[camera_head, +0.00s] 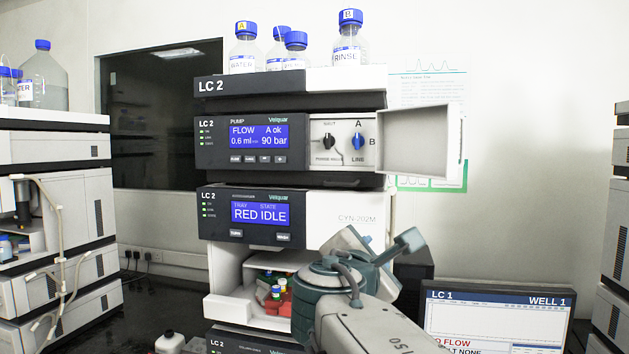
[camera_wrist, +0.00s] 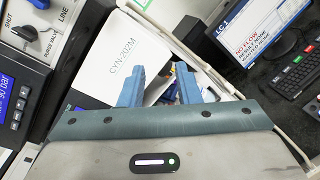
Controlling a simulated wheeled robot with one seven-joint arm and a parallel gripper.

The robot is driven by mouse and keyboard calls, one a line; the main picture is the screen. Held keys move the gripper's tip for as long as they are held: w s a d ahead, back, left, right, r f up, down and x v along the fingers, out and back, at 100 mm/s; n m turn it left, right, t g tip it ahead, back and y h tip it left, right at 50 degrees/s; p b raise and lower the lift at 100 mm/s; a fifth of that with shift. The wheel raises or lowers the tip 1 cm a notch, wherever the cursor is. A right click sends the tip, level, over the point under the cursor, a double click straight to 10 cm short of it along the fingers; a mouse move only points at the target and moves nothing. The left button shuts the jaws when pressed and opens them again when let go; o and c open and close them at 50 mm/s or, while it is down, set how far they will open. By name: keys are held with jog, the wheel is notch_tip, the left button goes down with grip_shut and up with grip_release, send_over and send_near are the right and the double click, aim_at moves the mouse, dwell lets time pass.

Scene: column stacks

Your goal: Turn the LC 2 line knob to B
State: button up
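In the wrist view, part of the blue knob (camera_wrist: 40,3) shows at the top left edge. My gripper (camera_wrist: 160,88) is open and empty, its two blue fingers apart in front of the white CYN-202M panel. In the head view my arm is below and right of the knob, and its fingers are partly hidden by the wrist.
A black knob (camera_head: 328,142) sits just left of the line knob. The pump's hinged cover (camera_head: 420,141) stands open to the right. Capped bottles (camera_head: 347,40) stand on top of the stack. A monitor (camera_head: 496,316) labelled LC 1 is at lower right.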

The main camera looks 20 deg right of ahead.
aim_at(357, 141)
jog(key=w+a+r+n+t+h+b, duration=0.1)
jog(key=a+r+n+t, duration=0.15)
jog(key=r+n, duration=0.3)
jog(key=w+a+r+n+t+b, duration=0.1)
jog(key=r+n+t, duration=0.35)
jog(key=r, duration=0.25)
jog(key=shift+n+g, duration=0.3)
jog(key=shift+n, duration=0.1)
jog(key=p+x, duration=0.2)
jog(key=x, duration=0.4)
jog(key=p+x, duration=0.2)
jog(key=x, duration=0.5)
jog(key=shift+w+d+f+p, duration=0.1)
jog(key=shift+w+p, duration=0.2)
jog(key=shift+w, duration=0.1)
jog(key=shift+c, duration=0.3)
grip_shut()
